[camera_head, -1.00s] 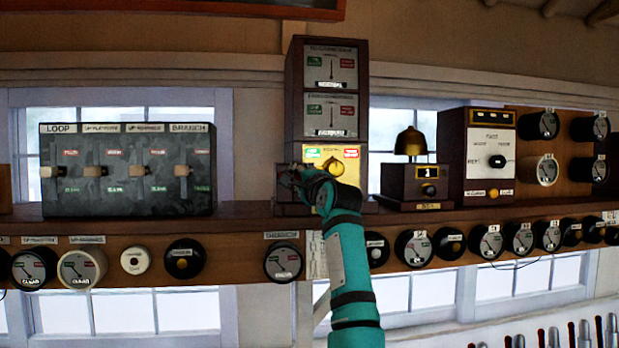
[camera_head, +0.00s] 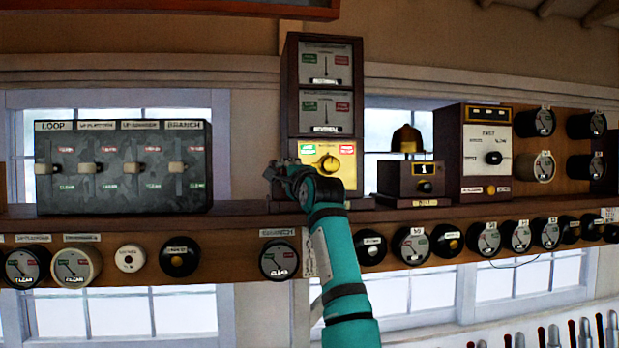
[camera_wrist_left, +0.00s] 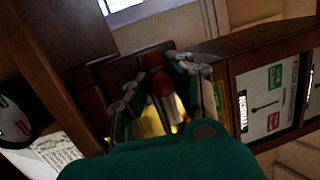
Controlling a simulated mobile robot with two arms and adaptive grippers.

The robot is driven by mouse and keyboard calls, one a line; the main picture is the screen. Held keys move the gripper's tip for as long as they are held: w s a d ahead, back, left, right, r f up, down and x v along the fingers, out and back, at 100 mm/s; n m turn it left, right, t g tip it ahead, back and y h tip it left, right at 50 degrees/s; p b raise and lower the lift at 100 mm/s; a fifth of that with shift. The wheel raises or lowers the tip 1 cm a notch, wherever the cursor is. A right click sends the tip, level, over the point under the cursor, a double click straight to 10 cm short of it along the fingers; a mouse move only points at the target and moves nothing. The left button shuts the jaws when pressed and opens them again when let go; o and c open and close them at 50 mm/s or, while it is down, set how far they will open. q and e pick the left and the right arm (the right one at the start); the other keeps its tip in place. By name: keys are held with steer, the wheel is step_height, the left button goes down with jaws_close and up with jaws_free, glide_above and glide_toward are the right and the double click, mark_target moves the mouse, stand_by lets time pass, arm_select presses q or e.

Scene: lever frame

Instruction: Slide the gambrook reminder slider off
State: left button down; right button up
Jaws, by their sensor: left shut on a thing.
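A tall wooden instrument case (camera_head: 291,90) stands on the shelf, with two grey gauges above a brass face (camera_head: 336,151) with a turn handle. My left gripper (camera_head: 283,178) is at the lower left of this case, beside the brass face. In the left wrist view the gripper (camera_wrist_left: 160,90) has its fingers on either side of a red-topped piece (camera_wrist_left: 162,84), shut on it. Fingers and wrist hide most of this piece. I cannot tell whether it is the gambrook slider; the labels are too small to read surely. My right gripper is not in view.
A dark panel (camera_head: 110,193) with several slider knobs stands to the left on the shelf (camera_head: 240,212). A bell box (camera_head: 397,180) and a wooden switch box (camera_head: 474,155) stand to the right. Several round dials line the board below.

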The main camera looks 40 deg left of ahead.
arm_select(q)
steer(key=shift+s+a+r+g, duration=0.15)
steer(key=shift+s+a+r, duration=0.1)
steer(key=shift+s, duration=0.15)
steer(key=shift+s+a+r+g, duration=0.15)
steer(key=shift+s+a, duration=0.1)
steer(key=shift+s, duration=0.2)
steer(key=shift+b, duration=0.3)
steer(key=shift+a, duration=0.1)
steer(key=c, duration=1.5)
jaws_free()
steer(key=o, duration=0.7)
steer(key=shift+s+a+f, duration=0.1)
steer(key=shift+s+a, duration=0.2)
steer(key=shift+s, duration=0.1)
steer(key=o, duration=0.4)
steer(key=shift+w+d+f, duration=0.1)
steer(key=shift+w, duration=0.1)
steer(key=shift+w+d, duration=0.15)
steer(key=shift+w, duration=0.05)
